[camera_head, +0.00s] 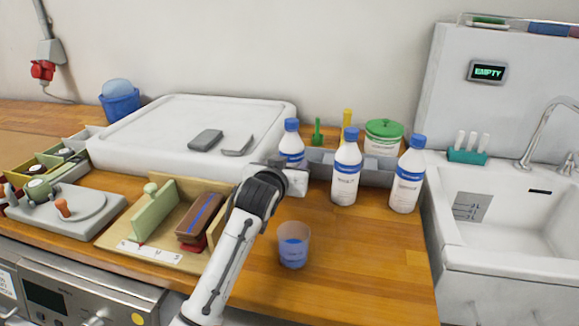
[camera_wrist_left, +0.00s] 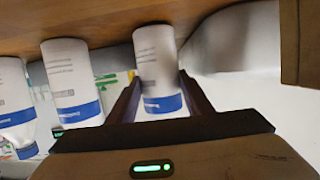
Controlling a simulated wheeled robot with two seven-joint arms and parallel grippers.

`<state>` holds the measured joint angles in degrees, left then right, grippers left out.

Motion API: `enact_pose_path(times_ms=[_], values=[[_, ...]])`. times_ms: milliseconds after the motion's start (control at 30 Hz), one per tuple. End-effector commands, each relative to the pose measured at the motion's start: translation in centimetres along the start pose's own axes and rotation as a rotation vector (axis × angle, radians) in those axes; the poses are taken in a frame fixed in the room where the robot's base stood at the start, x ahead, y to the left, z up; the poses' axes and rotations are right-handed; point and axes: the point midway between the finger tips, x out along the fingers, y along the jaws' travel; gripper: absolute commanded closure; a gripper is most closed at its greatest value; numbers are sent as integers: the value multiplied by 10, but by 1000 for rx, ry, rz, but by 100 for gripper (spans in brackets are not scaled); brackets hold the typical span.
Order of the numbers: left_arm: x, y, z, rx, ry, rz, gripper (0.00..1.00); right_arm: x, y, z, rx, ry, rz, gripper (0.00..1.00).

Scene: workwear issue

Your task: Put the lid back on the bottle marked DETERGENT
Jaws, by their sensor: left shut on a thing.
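Three white bottles with blue bands and blue lids on top stand on the counter: the left bottle (camera_head: 291,145), the middle bottle (camera_head: 346,172) and the right bottle (camera_head: 407,180). Their label words are too small or blurred to read. My left gripper (camera_head: 293,170) is at the left bottle, covering its lower part in the head view. In the left wrist view, which is upside down, the fingers lie on both sides of this bottle (camera_wrist_left: 156,60), shut on its body. No loose lid is clearly seen. My right gripper is not in view.
A clear cup with blue in it (camera_head: 294,245) stands in front of my left gripper. A grey bin (camera_head: 320,165) and a green-lidded tub (camera_head: 383,138) are behind the bottles. A sink (camera_head: 515,215) is at right. The front right counter is clear.

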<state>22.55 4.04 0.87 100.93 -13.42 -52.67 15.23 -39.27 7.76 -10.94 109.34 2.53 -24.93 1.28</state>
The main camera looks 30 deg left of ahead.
Motion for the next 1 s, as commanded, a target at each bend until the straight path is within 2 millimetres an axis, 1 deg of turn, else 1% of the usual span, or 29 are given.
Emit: enact_pose_path(times_ms=[400,433,500,533,867,933,1000], values=[[1,0,4,0,6,1,100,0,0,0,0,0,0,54],[2,0,5,0,3,0,50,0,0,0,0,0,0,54],[2,0,5,0,3,0,39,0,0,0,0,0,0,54],[2,0,5,0,2,0,35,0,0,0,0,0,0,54],[1,0,2,0,3,0,35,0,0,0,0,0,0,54],[-3,0,3,0,2,1,35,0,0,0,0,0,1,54],[-12,1,3,0,2,1,35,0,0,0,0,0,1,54]])
